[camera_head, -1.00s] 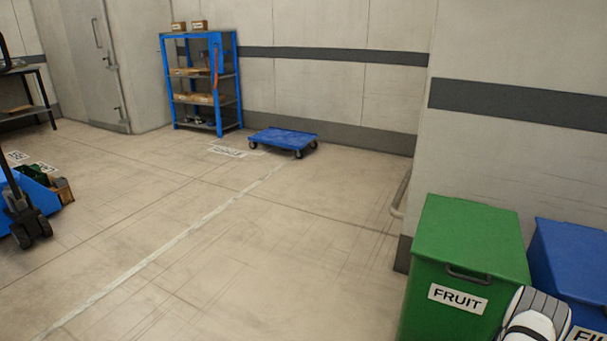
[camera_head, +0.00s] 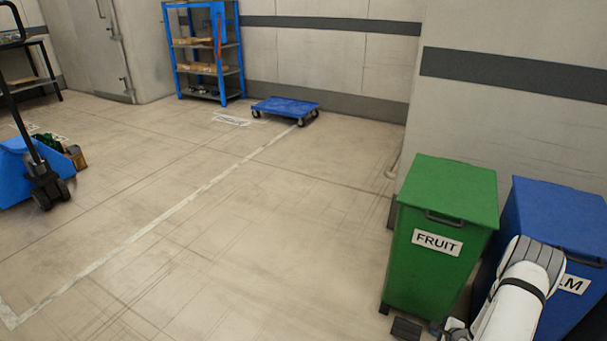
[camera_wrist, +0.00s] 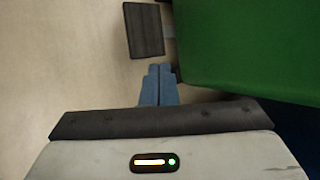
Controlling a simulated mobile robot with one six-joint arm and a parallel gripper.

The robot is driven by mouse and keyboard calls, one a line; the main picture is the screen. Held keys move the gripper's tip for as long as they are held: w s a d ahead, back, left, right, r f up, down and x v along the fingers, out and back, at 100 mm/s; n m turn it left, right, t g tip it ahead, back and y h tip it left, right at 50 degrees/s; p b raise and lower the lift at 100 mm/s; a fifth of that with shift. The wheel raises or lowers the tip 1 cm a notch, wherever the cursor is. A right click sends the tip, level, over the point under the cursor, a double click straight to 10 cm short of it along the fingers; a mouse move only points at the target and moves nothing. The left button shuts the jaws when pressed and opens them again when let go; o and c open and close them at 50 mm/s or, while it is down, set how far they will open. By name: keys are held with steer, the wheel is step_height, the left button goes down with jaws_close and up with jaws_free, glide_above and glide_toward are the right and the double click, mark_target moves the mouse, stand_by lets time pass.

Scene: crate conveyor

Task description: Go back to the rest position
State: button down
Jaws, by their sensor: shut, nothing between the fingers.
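In the wrist view, my gripper (camera_wrist: 159,70) shows its two blue-grey fingers side by side, shut and empty. It is over bare floor, beside the green bin (camera_wrist: 255,50). In the head view, my white arm reaches down at the lower right, in front of the blue bin, and its lower end is at the bottom edge by the green bin's foot.
The green FRUIT bin (camera_head: 445,205) and a blue bin (camera_head: 560,215) stand close together at the right, with a dark pedal (camera_head: 406,328) low in front. A blue dolly (camera_head: 286,107), blue shelf (camera_head: 207,88) and pallet jack (camera_head: 45,175) stand farther off. The middle floor is clear.

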steer(key=w+a+r+n+g+h+p, duration=0.1)
steer(key=w+r+n+p, duration=0.25)
steer(key=r, duration=0.85)
steer(key=w+r+n+g+h+p, duration=0.15)
steer(key=r+p, duration=0.25)
steer(key=r, duration=0.8)
steer(key=a+r+n+h+p, duration=0.1)
steer(key=a+r+n+p, duration=0.25)
steer(key=r, duration=0.75)
steer(key=a+r+n+p, duration=0.2)
steer(key=a+r+p, duration=0.15)
steer(key=r, duration=0.75)
steer(key=s+a+r+n+g+p, duration=0.1)
steer(key=s+a+r+n+p, duration=0.35)
steer(key=r, duration=0.65)
steer(key=s+a+r+n+g+p, duration=0.1)
steer(key=s+a+r+p, duration=0.5)
steer(key=r, duration=0.5)
steer(key=s+a+r+n+g+y+p, duration=0.1)
steer(key=s+a+r+n+p, duration=0.5)
steer(key=s+a+r, duration=0.7)
steer(key=shift+s+a+n+y, duration=0.2)
steer(key=shift+s+n+y, duration=0.55)
steer(key=shift+s, duration=0.3)
